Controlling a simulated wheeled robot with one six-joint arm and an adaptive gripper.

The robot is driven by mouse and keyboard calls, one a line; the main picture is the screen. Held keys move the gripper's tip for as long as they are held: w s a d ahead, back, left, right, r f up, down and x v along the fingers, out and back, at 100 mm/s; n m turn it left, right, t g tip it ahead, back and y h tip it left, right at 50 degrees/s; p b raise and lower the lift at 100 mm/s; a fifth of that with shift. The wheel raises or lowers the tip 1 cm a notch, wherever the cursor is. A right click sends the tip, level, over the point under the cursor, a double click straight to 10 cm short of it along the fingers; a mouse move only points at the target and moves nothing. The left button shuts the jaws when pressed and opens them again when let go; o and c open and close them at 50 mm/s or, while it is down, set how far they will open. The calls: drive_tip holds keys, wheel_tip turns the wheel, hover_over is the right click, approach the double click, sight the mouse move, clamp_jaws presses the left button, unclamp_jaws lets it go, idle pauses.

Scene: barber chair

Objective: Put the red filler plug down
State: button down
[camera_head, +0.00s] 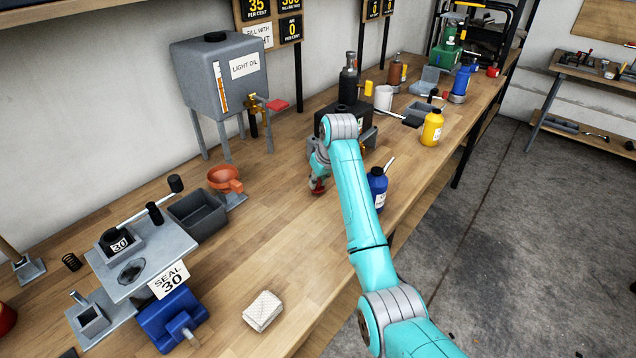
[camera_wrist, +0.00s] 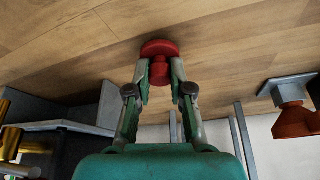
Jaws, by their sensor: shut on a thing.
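The red filler plug (camera_wrist: 159,50) is between the two fingers of my gripper (camera_wrist: 160,75) in the wrist view. Its wide round end faces the wooden bench top (camera_wrist: 70,45); I cannot tell whether it touches the wood. In the head view the plug (camera_head: 318,186) is a small red shape low over the bench, below the end of my teal arm. My gripper (camera_head: 317,177) is shut on it and partly hidden by the arm.
The light oil tank (camera_head: 200,75) stands behind to the left. An orange funnel (camera_head: 225,178) and a grey bin (camera_head: 195,215) are left of my gripper. A blue bottle (camera_head: 377,190) is close on the right. Bare bench lies left and in front of my gripper.

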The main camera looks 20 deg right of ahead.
drive_tip(key=shift+f, duration=0.4)
drive_tip(key=shift+f, duration=0.15)
drive_tip(key=c, duration=1)
unclamp_jaws()
drive_tip(key=shift+c, duration=0.2)
drive_tip(key=v, duration=1.2)
drive_tip(key=shift+s, duration=0.1)
